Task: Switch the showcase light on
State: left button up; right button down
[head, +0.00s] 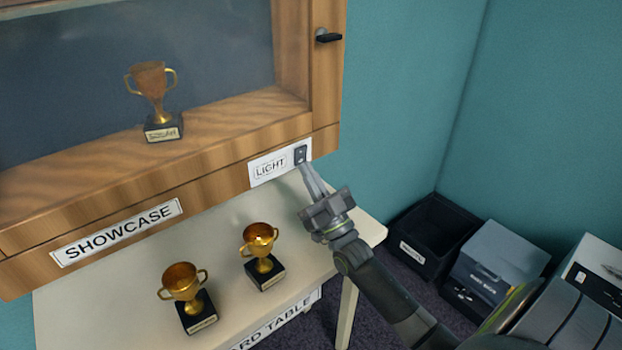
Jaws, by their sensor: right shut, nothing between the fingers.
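The wooden showcase (222,157) hangs on the wall above a table, with a "SHOWCASE" label on its lower edge. Its inside looks dim behind the glass. A small dark light switch (300,154) sits at the right end of the white "LIGHT" plate (268,168), low on the showcase front. My right gripper (306,170) is shut and empty, its fingertips right at the lower edge of the switch. I cannot tell whether they touch it. My left gripper is not in view.
A trophy (152,95) stands inside the showcase. Two gold trophies (262,250) (183,285) stand on the white award table (110,300) below. A black handle (328,37) sticks out at the showcase's right. Dark boxes (432,235) (497,262) stand on the floor at right.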

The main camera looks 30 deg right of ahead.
jog(key=s+d+f+b, duration=0.1)
jog(key=s+f+b, duration=0.1)
jog(key=s, duration=1.3)
jog(key=shift+s+f, duration=0.4)
jog(key=shift+f, duration=0.25)
jog(key=shift+d, duration=0.1)
